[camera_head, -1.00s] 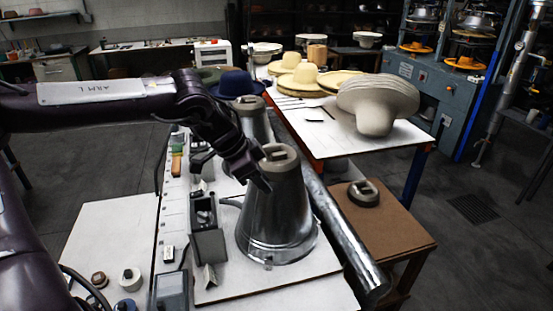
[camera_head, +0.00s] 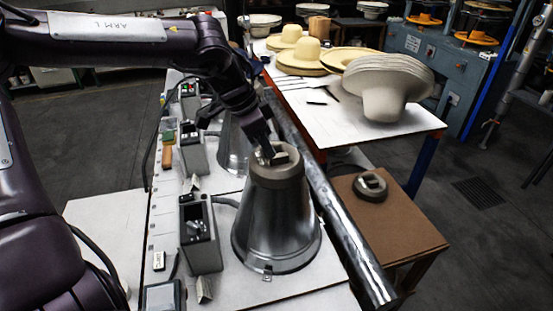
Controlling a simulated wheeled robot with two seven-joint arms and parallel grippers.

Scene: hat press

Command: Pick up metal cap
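A round grey metal cap (camera_head: 279,167) with a raised handle sits on top of a shiny metal cone (camera_head: 276,228) at the near end of the white bench. My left gripper (camera_head: 269,152) reaches down from the upper left, with its fingertips at the cap's handle. I cannot tell whether the fingers are closed on the handle or only beside it. A similar cap (camera_head: 370,186) lies on the brown side table to the right, apart from the gripper. My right gripper is not in view.
A grey control box (camera_head: 200,232) stands close left of the cone. A second metal cone (camera_head: 232,147) stands behind it, partly hidden. A long metal pipe (camera_head: 340,230) runs along the right. The brown side table (camera_head: 405,230) has free room. Stacked pale hats (camera_head: 386,85) lie on the white table.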

